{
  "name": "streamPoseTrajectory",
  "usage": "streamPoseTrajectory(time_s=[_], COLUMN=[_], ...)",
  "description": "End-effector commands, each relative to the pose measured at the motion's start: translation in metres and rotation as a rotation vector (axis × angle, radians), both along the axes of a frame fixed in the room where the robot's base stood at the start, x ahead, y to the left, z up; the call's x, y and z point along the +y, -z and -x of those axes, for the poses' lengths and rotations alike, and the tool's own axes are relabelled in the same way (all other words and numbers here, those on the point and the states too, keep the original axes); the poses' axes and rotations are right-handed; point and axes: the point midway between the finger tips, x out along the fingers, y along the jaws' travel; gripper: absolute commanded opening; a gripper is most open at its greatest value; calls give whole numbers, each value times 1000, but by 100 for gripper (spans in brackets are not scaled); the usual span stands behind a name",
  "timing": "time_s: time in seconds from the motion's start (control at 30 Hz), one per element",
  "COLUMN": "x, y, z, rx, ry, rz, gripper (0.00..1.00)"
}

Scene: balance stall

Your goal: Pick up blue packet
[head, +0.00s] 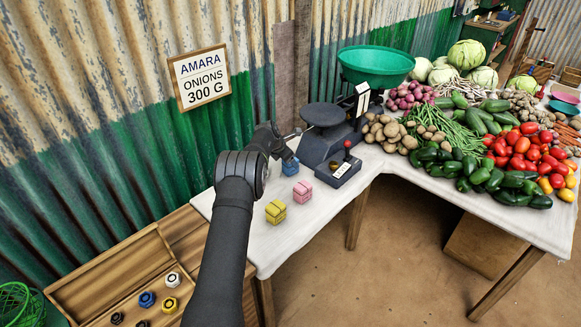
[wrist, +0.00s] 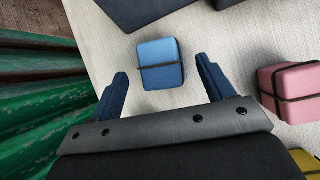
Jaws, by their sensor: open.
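The blue packet (head: 290,166) stands on the white table near the left side of the scale. In the wrist view the blue packet (wrist: 160,64), with a dark band around it, lies ahead of and between my fingers. My gripper (wrist: 162,85) is open, with one blue finger on each side and a gap between each finger and the packet. In the head view my gripper (head: 281,147) is partly hidden by my arm, close to the packet.
A pink packet (head: 302,191) and a yellow packet (head: 276,211) stand nearby on the table (head: 240,235). A dark scale (head: 322,145) with a green bowl (head: 376,65) stands behind. Vegetables fill the right side. A wooden box (head: 120,275) with several weights is at lower left.

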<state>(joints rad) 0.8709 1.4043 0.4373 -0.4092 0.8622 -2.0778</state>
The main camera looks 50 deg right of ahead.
Motion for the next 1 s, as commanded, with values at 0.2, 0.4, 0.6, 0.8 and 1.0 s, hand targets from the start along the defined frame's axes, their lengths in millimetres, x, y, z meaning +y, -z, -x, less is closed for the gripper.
streamPoseTrajectory(time_s=[0.2, 0.4, 0.6, 0.8, 1.0], x=[-10, -11, -11, -11, -11], y=[15, 17, 17, 16, 16], z=[-1, -1, -1, -1, -1], rx=[-2, -2, -2, -1, -1], ry=[1, 1, 1, 0, 0], rz=[0, 0, 0, 1, 1], gripper=[74, 74, 55, 21, 20])
